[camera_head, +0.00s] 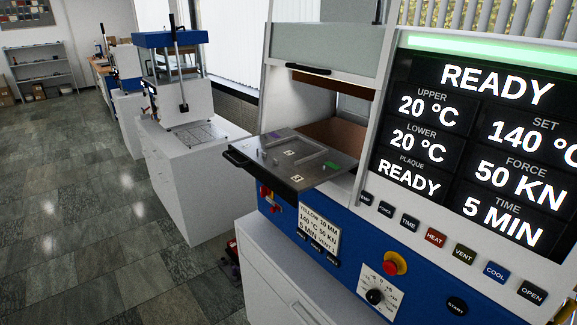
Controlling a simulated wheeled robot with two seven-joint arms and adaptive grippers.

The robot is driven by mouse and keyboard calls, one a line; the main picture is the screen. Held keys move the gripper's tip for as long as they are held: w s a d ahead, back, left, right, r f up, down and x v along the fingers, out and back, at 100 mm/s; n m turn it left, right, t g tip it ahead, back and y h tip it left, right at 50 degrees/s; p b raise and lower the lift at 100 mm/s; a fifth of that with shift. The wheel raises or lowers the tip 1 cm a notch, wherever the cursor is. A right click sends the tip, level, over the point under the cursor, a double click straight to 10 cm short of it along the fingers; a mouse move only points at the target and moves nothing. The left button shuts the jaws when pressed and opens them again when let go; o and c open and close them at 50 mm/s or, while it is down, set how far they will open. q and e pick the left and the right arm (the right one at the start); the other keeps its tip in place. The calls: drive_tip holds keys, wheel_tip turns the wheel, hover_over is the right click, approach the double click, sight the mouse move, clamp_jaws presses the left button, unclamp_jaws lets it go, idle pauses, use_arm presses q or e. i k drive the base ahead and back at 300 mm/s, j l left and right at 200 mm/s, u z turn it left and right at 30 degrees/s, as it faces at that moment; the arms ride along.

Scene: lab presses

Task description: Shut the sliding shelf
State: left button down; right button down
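The sliding shelf (318,176) is a flat grey metal plate that sticks out of the press opening, toward the left of the picture. It has a dark bar handle (236,158) on its outer edge. A recessed square plate and small pegs are on its top. The press (262,215) is a white and blue machine with an open bay behind the shelf. Neither of my grippers is in view.
A large display (470,130) and a row of buttons are right of the bay. A raised grey door (325,48) with a dark handle is above the shelf. Another press (180,95) stands on a white cabinet behind. The tiled floor (90,220) at left is clear.

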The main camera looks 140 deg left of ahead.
sight(290, 163)
drive_tip(key=u, duration=4.85)
